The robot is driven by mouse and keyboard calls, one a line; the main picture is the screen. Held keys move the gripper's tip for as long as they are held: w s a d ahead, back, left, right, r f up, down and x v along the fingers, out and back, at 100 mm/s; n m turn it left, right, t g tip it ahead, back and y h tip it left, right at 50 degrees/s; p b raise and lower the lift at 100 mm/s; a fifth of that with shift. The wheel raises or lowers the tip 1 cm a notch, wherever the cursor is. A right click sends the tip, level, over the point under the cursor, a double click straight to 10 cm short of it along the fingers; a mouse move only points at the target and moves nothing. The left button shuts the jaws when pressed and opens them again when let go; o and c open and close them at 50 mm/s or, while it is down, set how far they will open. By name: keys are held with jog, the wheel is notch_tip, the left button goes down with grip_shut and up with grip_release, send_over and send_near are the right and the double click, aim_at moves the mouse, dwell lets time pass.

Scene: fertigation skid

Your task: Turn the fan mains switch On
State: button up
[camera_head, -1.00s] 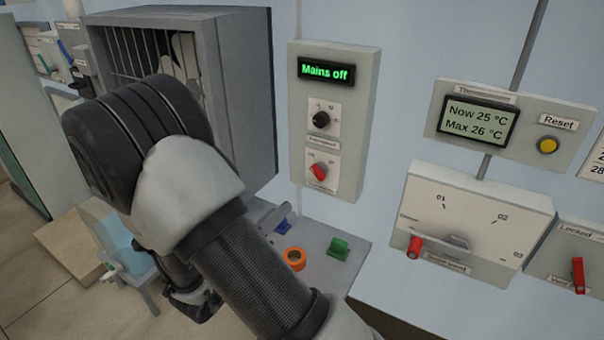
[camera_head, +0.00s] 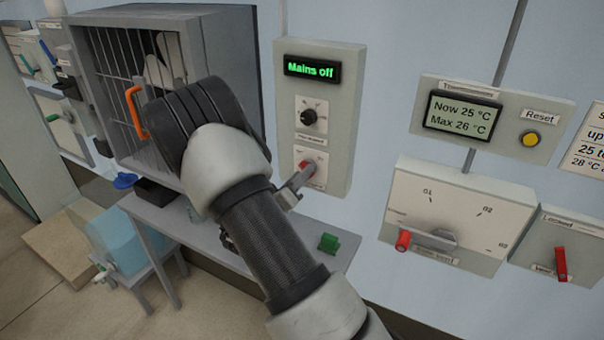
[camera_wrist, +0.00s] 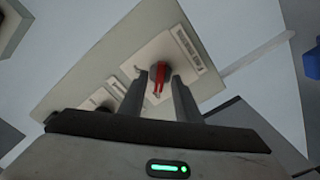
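The fan mains switch is a red handle (camera_head: 306,169) on a white plate low on a grey wall panel (camera_head: 346,110). The panel's green display (camera_head: 312,69) reads "Mains off". A black knob (camera_head: 309,117) sits between display and switch. My gripper (camera_head: 293,190) is at the red handle, largely hidden behind my forearm. In the wrist view, my gripper's two fingers (camera_wrist: 160,88) stand apart on either side of the red handle (camera_wrist: 159,75), with gaps visible. I cannot tell whether they touch it.
A thermometer box (camera_head: 480,116) with a yellow reset button is at right, above a dial with a red-tipped lever (camera_head: 403,240). A locked red valve lever (camera_head: 561,263) is further right. A barred cabinet (camera_head: 215,50) is at left. A shelf below holds a green block (camera_head: 328,243).

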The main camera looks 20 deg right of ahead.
jog(key=shift+w+d, duration=0.35)
jog(key=shift+d, duration=0.1)
grip_shut()
